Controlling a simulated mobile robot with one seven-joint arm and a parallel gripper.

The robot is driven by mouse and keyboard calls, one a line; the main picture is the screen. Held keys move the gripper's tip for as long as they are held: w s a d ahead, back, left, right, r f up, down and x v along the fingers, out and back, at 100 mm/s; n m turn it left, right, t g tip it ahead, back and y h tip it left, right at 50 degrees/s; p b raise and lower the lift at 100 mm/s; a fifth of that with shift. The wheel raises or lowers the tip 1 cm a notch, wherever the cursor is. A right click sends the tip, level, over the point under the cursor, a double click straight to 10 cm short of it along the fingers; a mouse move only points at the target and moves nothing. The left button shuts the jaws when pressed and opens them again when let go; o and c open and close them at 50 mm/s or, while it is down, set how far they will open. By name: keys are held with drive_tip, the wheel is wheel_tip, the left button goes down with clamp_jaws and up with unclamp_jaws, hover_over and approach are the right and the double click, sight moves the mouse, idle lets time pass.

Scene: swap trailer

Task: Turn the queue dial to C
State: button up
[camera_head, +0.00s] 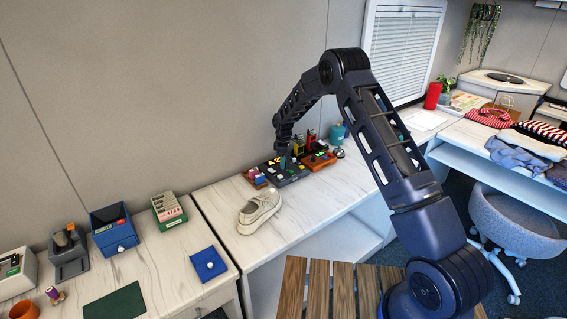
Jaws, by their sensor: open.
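My gripper (284,158) points down at the far end of the arm, over a dark tray (294,177) of small coloured pieces at the back of the white marble-look counter. Its fingers are small and partly lost against the tray; it is open, and I see nothing held. I cannot tell whether it touches anything. I cannot make out a queue dial or a letter C for certain. A green and cream box with rows of markings (169,211) stands on the left counter, far from my gripper, too small to read.
An orange-brown tray (319,161) is right of the dark tray. A wooden slatted surface (318,291) is in front.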

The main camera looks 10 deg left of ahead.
drive_tip(key=shift+f, duration=0.4)
drive_tip(key=c, duration=1)
